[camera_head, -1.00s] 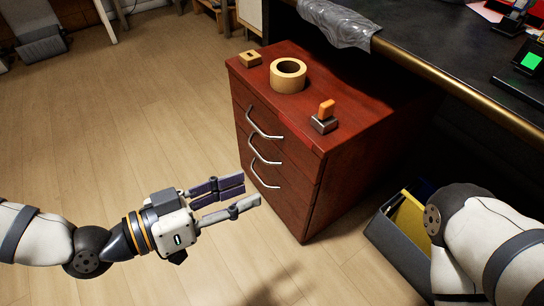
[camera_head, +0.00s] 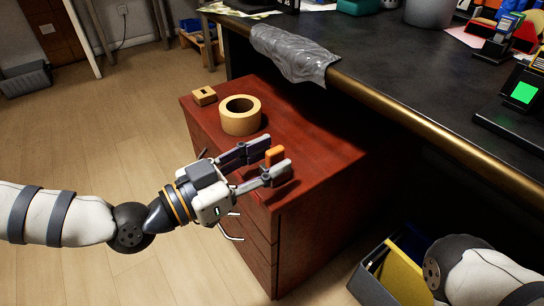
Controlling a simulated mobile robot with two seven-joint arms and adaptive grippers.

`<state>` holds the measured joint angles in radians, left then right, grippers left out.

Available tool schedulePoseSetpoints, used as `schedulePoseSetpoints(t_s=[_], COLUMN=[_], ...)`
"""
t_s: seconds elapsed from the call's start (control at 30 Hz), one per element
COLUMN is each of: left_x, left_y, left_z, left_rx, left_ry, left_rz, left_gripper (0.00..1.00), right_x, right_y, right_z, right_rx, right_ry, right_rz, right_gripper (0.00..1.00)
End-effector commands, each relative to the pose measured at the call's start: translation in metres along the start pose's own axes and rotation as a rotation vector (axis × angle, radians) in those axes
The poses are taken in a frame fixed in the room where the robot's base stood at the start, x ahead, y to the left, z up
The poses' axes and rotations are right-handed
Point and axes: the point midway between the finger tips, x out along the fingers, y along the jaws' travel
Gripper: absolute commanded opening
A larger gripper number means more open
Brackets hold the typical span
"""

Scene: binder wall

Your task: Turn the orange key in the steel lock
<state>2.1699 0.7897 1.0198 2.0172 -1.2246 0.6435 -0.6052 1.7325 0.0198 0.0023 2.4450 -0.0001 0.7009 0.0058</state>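The orange key (camera_head: 274,156) shows as a small upright block near the front right of the red cabinet's top. My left gripper (camera_head: 275,155) is open, with one finger on each side of the key as seen from here. I cannot tell whether either finger touches it. The steel lock under the key is mostly hidden behind the nearer finger. My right gripper is out of view; only part of my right arm shows at the lower right.
On the red cabinet (camera_head: 335,160) stand a tape roll (camera_head: 240,121) and a small wooden block (camera_head: 204,96), left of the key. A dark desk (camera_head: 420,70) with a brass edge overhangs at the right. A bin (camera_head: 372,286) with yellow binders stands on the floor.

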Motion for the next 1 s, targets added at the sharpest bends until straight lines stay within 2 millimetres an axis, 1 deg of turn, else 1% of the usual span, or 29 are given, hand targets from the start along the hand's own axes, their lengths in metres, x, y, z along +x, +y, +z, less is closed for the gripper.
schedulePoseSetpoints(t_s=[0.03,0.13,0.4,0.43,0.47,0.5,0.57,0.6,0.7,0.73,0.77,0.8,0.9,0.93,0.97,1.0], left_x=[0.007,0.015,0.018,0.018,0.018,0.018,0.018,0.018,0.018,0.018,0.018,0.018,0.018,0.018,0.018,0.019], left_y=[0.0,0.0,0.0,0.0,0.0,0.0,0.0,0.0,0.0,0.0,0.0,0.0,0.0,0.001,0.002,0.003], left_z=[0.001,0.001,0.001,0.0,0.0,0.0,0.0,0.0,0.0,0.0,0.0,0.0,0.0,-0.002,-0.006,-0.01], left_rx=[-0.001,-0.001,-0.002,-0.002,-0.002,-0.001,-0.001,-0.001,-0.001,-0.001,-0.001,-0.001,-0.001,-0.001,-0.001,0.0], left_ry=[-0.001,-0.002,-0.002,-0.002,-0.002,-0.002,-0.002,-0.002,-0.001,-0.001,-0.001,-0.001,-0.001,0.0,0.001,0.002], left_rz=[0.001,0.0,0.0,0.0,0.0,0.0,0.0,0.0,0.0,0.0,0.0,0.0,-0.002,-0.009,-0.022,-0.053], left_gripper=[0.37,0.37,0.37,0.34,0.28,0.19,0.05,0.0,0.0,0.1,0.03,0.0,0.0,0.0,0.0,0.0], right_x=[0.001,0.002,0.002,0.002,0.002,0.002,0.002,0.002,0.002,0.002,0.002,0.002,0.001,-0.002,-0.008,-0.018], right_y=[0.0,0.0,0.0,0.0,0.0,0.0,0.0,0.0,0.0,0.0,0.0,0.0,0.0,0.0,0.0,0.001], right_z=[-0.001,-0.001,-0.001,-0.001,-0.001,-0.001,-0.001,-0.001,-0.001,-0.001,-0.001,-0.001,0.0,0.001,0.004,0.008], right_rx=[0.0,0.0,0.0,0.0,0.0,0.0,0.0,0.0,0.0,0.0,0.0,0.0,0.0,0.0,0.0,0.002], right_ry=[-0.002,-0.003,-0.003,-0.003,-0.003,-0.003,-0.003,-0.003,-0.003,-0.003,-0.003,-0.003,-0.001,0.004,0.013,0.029], right_rz=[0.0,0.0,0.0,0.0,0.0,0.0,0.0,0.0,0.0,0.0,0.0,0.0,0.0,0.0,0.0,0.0], right_gripper=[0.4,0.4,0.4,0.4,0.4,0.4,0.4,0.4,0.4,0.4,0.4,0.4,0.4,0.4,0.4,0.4])
